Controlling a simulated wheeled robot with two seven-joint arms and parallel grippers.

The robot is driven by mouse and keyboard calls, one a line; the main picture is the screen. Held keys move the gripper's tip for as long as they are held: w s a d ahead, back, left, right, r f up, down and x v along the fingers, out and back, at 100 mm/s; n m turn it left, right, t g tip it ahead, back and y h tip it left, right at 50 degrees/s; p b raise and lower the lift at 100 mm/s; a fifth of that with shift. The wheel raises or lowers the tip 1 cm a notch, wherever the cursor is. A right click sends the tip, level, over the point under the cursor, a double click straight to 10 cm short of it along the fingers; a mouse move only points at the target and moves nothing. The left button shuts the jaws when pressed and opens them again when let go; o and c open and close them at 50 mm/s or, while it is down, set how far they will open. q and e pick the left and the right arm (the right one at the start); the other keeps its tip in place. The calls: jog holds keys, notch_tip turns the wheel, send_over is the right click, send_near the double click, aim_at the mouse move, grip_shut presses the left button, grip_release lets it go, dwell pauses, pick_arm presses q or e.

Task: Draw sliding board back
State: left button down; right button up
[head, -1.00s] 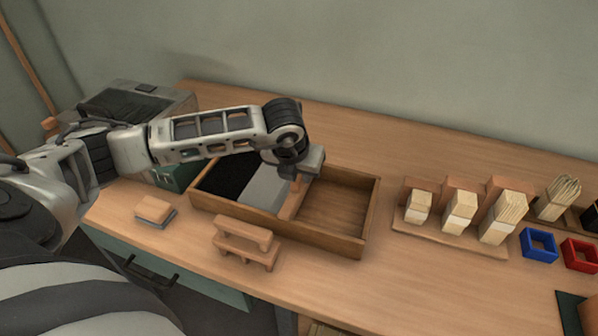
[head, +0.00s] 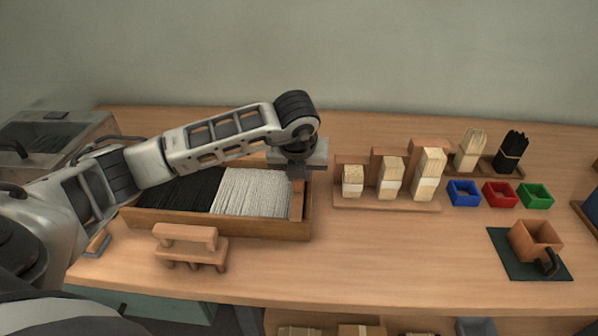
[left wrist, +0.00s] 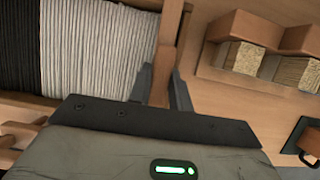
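The sliding board (head: 297,199) is an upright wooden piece across the right end of the wooden tray (head: 225,225). My left gripper (head: 298,172) is over its top from above. In the left wrist view, the two dark fingers (left wrist: 162,88) stand on either side of the board's wooden grip (left wrist: 167,62) and appear closed on it. Black bristles (head: 182,187) lie at the tray's left, and white bristles (head: 252,192) fill the space up to the board. They also show in the left wrist view as black strands (left wrist: 18,50) and white strands (left wrist: 95,45). My right gripper is not in view.
A small wooden stand (head: 190,245) is in front of the tray. Right of it stands a rack (head: 385,205) with several bristle bundles. Blue (head: 463,193), red (head: 500,195) and green (head: 535,196) boxes sit further right. The table's middle front is clear.

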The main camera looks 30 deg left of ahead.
pick_arm(q)
jog(key=c, duration=1.4)
grip_release()
jog(key=shift+w+d+r, duration=0.1)
jog(key=shift+w+d, duration=0.05)
jog(key=shift+d, duration=0.05)
jog(key=shift+o, duration=0.6)
jog(key=v, duration=1.5)
jog(key=shift+s+r, duration=0.25)
jog(key=shift+r, duration=0.1)
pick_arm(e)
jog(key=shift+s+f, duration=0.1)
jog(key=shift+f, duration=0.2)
pick_arm(q)
jog(key=shift+s, duration=0.1)
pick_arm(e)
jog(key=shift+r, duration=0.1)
